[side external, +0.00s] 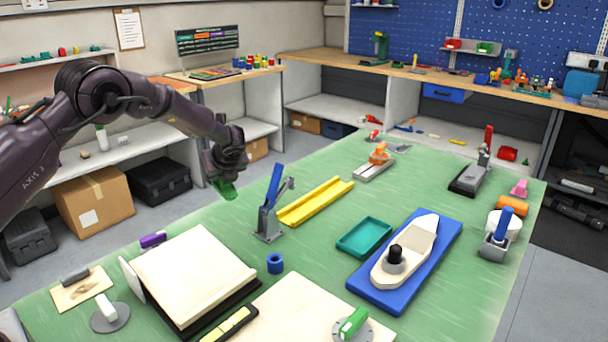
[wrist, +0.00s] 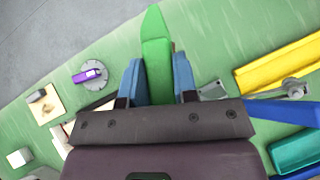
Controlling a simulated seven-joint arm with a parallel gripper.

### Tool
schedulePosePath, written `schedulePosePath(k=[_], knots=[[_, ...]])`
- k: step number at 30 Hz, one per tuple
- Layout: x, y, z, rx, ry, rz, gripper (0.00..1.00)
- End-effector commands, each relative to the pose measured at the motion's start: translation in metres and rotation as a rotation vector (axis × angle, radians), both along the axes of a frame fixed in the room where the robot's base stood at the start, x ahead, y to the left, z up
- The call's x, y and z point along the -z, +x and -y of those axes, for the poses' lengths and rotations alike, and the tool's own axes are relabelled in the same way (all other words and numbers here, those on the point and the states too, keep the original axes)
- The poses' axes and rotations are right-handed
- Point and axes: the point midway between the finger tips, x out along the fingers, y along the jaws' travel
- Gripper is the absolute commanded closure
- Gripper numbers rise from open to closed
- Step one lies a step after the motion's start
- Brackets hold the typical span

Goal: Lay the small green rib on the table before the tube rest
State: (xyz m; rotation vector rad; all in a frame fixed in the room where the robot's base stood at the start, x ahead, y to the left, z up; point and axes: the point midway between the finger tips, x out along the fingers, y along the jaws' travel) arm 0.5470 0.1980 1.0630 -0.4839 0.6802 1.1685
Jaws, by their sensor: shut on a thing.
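The small green rib (wrist: 157,45) is held between the blue fingertips of my gripper (wrist: 160,82) in the wrist view, its pointed end sticking out past them. In the side view the rib (side external: 229,191) hangs below my gripper (side external: 224,172), above the far left edge of the green table (side external: 330,212). A yellow trough (side external: 316,202) lies on the table to the right of my gripper; it also shows in the wrist view (wrist: 280,62). I cannot tell for sure whether it is the tube rest. The rib appears clear of the table.
A grey clamp with a blue handle (side external: 270,205) stands between my gripper and the trough. A teal tray (side external: 364,238), a blue ring (side external: 275,263) and a boat model on a blue board (side external: 383,297) are nearer. A cream block (side external: 192,268) sits at front left.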

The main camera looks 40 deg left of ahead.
Motion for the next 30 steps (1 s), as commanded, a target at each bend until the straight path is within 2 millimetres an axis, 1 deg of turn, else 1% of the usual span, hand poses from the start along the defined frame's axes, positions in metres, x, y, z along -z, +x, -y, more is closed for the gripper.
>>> schedulePosePath(k=[1,3,6,9,12,17,25,28,30], knots=[[-0.003,-0.010,-0.028,0.045,0.000,-0.002,1.00],[-0.004,-0.019,-0.050,0.138,0.000,-0.002,1.00],[-0.004,-0.030,-0.071,0.269,-0.001,-0.003,1.00],[-0.002,-0.038,-0.080,0.380,0.000,-0.004,1.00],[-0.001,-0.044,-0.084,0.467,0.001,-0.005,1.00],[0.001,-0.050,-0.084,0.576,-0.001,-0.004,1.00],[0.004,-0.060,-0.077,0.760,-0.002,0.004,1.00],[0.006,-0.064,-0.066,0.872,-0.003,0.005,1.00],[0.011,-0.064,-0.047,1.007,-0.003,0.004,1.00]])
